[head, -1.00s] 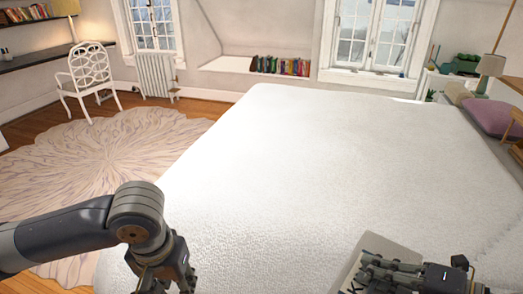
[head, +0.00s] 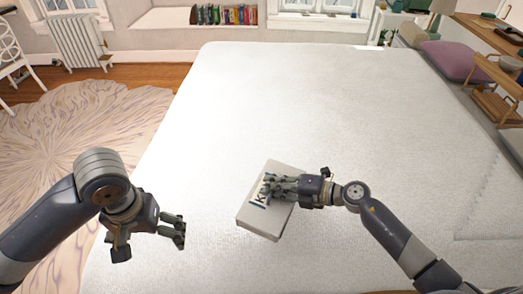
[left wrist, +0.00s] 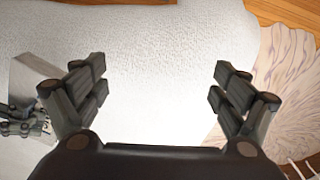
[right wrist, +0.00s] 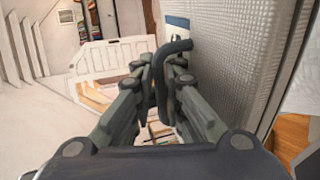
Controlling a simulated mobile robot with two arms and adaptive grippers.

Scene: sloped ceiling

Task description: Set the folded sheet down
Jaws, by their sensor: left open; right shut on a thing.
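The folded sheet (head: 262,220) is a pale grey, flat block with dark lettering, over the near middle of the white bed (head: 290,100). My right gripper (head: 266,188) is shut on it, its fingers across the lettered part. I cannot tell whether the sheet's underside touches the bed. The sheet also shows at the left edge of the left wrist view (left wrist: 33,78). My left gripper (head: 183,231) is open and empty, left of the sheet and apart from it. In the right wrist view, my right fingers (right wrist: 160,85) are close together, beside a blue and white label.
The bed's top is bare and clear around and beyond the sheet. A purple cushion (head: 449,54) lies at the far right, near wooden shelves (head: 492,38). A round rug (head: 75,140) and a radiator (head: 72,42) are on the left. Books (head: 223,14) stand at the back.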

